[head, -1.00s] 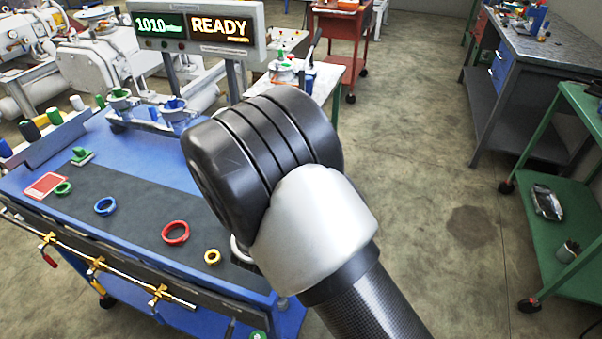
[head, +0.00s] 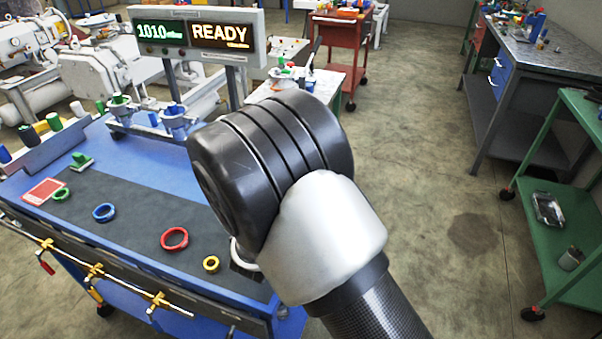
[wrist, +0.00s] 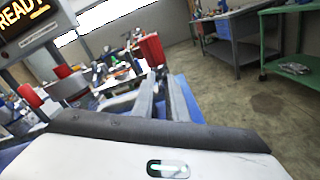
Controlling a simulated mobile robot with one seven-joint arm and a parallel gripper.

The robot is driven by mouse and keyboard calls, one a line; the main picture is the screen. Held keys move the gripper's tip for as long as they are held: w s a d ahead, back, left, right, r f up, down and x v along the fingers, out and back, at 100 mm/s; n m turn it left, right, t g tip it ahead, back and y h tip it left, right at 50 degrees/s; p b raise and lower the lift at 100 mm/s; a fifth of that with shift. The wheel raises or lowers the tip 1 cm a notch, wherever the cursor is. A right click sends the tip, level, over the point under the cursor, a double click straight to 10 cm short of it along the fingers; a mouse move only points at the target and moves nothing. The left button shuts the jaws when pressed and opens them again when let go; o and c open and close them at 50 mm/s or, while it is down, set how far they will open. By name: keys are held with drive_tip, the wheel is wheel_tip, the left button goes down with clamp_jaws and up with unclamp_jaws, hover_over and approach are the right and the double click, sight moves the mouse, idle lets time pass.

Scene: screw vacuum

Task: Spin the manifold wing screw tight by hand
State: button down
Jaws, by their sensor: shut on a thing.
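My gripper shows in the wrist view with two grey fingers (wrist: 160,100) reaching away from the camera. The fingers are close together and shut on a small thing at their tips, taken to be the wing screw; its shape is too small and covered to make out. In the head view my black and silver wrist hides the gripper. A grey stand with green and blue fittings (head: 150,120), perhaps the manifold, stands at the back of the blue bench (head: 215,185), left of my wrist. Whether the screw is seated cannot be seen.
A display (head: 195,35) reading 1010 and READY stands behind the bench. Blue (head: 104,212), red (head: 174,239) and yellow (head: 211,264) rings lie on the dark mat. A green cart (head: 570,190) stands at right. The floor between is clear.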

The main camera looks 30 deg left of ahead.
idle(0.6)
drive_tip(key=c, duration=2)
unclamp_jaws()
drive_tip(key=s, duration=0.5)
drive_tip(key=s+d, duration=0.1)
drive_tip(key=s, duration=0.5)
drive_tip(key=s+d+p, duration=0.1)
drive_tip(key=s, duration=0.5)
drive_tip(key=shift+s, duration=0.1)
